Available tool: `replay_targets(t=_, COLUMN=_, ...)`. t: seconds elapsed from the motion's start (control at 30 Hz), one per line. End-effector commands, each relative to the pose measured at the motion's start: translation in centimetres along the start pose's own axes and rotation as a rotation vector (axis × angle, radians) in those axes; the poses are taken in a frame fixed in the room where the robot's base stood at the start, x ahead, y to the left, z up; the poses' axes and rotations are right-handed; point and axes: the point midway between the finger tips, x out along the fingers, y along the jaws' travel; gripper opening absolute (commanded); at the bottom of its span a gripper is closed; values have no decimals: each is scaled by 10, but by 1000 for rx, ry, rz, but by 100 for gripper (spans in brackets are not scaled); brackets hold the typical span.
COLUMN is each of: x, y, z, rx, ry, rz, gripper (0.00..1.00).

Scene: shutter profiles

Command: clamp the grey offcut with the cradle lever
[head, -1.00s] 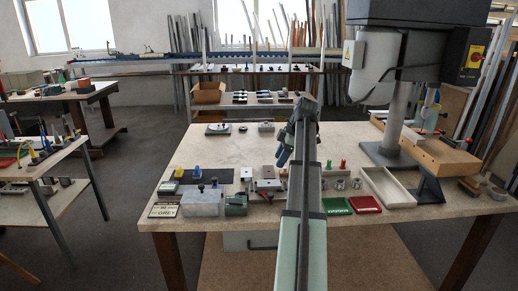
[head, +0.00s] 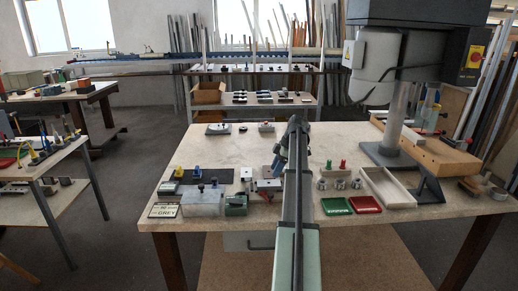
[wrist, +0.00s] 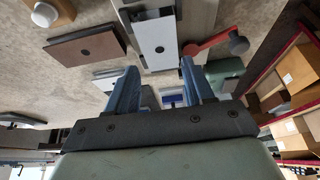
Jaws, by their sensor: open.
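My gripper (wrist: 158,66) is open, with its two blue fingers apart and nothing seen between the tips. In the head view my gripper (head: 279,166) hangs over the middle of the bench, partly behind my arm. A pale grey flat piece with a black dot (wrist: 153,38), apparently the offcut, lies just beyond the fingertips in the wrist view. A red lever with a grey knob (wrist: 214,43) stands out to the right, beside a light block (wrist: 197,18) that seems part of the cradle. Whether the lever presses on the piece I cannot tell.
A green tray (head: 335,207), a red tray (head: 365,204) and a beige tray (head: 408,200) sit right of my arm. The bench's back middle is mostly clear.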

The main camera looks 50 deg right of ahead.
Motion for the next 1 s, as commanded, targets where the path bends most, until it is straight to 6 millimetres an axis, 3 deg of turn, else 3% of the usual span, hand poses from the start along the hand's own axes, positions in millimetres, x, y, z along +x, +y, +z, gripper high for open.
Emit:
replay_targets(t=0.43, x=70, y=-1, z=1, rx=1, ry=0, rz=-2, gripper=52)
replay_targets(t=1.0, x=-14, y=1, z=-32, rx=-1, ry=-1, rz=2, gripper=52)
